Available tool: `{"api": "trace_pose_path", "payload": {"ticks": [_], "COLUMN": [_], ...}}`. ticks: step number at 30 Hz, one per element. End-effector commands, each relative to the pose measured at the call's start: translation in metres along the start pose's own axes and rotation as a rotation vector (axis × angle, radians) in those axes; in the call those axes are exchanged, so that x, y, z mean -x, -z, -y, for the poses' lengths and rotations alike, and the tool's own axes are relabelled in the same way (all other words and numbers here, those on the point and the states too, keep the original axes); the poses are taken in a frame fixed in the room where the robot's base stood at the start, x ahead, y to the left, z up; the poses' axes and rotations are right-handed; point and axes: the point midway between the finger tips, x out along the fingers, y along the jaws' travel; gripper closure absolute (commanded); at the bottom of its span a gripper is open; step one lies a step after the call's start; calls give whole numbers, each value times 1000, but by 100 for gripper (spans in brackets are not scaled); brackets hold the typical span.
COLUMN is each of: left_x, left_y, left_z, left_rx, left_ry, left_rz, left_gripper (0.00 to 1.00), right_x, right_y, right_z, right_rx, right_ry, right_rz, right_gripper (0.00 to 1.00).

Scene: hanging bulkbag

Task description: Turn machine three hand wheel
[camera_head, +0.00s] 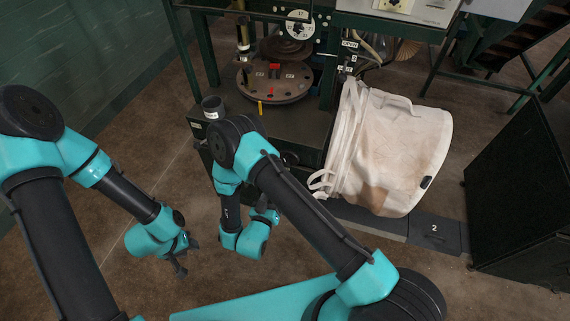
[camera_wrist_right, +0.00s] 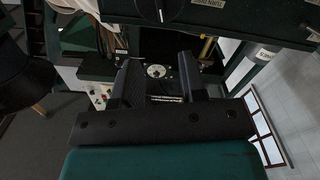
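No part is plainly marked as the machine three hand wheel. In the head view a dark round part (camera_head: 290,158) shows partly behind my right arm, at the front of the green machine; I cannot tell if it is a wheel. My right gripper (camera_wrist_right: 160,84) is open and empty in the right wrist view, with a small white dial (camera_wrist_right: 155,71) beyond its fingers. In the head view the right gripper is mostly hidden by its wrist. My left gripper (camera_head: 182,262) hangs over bare floor at left, apart from the machine; its finger gap is unclear.
The machine bears a round table (camera_head: 272,92) with red blocks, a white dial plate (camera_head: 298,18) and a dark cup (camera_head: 213,107). A dark cabinet (camera_head: 520,190) stands at right. The left floor is clear.

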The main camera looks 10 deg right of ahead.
Motion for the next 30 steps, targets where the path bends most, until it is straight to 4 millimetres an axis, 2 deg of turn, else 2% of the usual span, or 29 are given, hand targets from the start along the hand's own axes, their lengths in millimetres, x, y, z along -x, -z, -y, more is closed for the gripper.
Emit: {"api": "trace_pose_path", "payload": {"ticks": [21, 25, 30], "left_x": [0, 0, 0], "left_y": [0, 0, 0], "left_z": [0, 0, 0], "left_rx": [0, 0, 0], "left_ry": [0, 0, 0], "left_rz": [0, 0, 0], "left_gripper": [61, 61, 61], "right_x": [-122, -139, -150], "right_y": [0, 0, 0], "right_z": [-1, -1, 0], "right_rx": [-2, -2, -1], "right_ry": [-4, -3, 0], "right_rz": [0, -1, 0], "right_gripper": [62, 62, 62]}}
